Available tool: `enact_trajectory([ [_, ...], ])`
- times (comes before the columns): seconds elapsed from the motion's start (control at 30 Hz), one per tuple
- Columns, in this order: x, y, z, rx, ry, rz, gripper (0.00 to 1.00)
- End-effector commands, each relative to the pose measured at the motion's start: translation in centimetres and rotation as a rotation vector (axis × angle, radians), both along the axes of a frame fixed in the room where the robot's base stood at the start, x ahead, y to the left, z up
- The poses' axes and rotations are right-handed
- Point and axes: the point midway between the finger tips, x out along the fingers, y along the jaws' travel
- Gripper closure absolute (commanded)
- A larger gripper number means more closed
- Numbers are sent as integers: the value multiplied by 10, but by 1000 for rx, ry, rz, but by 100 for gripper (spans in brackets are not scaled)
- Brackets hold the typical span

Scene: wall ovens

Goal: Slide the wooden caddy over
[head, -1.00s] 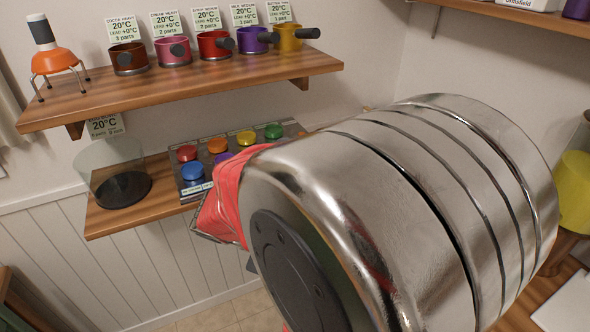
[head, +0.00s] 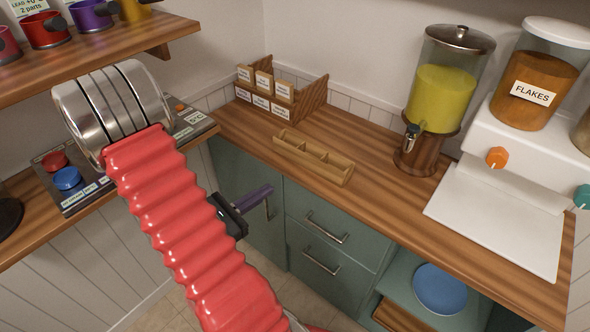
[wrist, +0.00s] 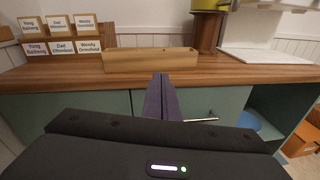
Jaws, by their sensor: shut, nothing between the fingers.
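The wooden caddy (head: 313,157) is a low, light wood tray with several compartments. It lies on the wooden counter near its front edge. In the wrist view the caddy (wrist: 150,60) shows as a long low box straight ahead on the counter. My gripper (head: 268,188) is in front of the counter, below the level of its top and left of the caddy, apart from it. In the wrist view my gripper (wrist: 160,78) shows its two purple fingers pressed together and empty, pointing toward the caddy.
A tiered wooden rack with name cards (head: 282,95) stands behind the caddy. A dispenser of yellow liquid (head: 443,95) and a white machine (head: 500,200) stand to the right. Bare counter (head: 365,150) lies between caddy and dispenser. Green cabinets (head: 330,225) with handles are below.

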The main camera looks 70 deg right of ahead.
Motion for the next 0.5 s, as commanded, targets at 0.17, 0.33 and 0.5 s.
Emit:
enact_trajectory([
  [0.17, 0, -15, -22, 5, 106, 72, 100],
  [0.33, 2, -20, -30, 6, 142, 106, 100],
  [0.5, 3, -20, -31, 5, 144, 109, 100],
])
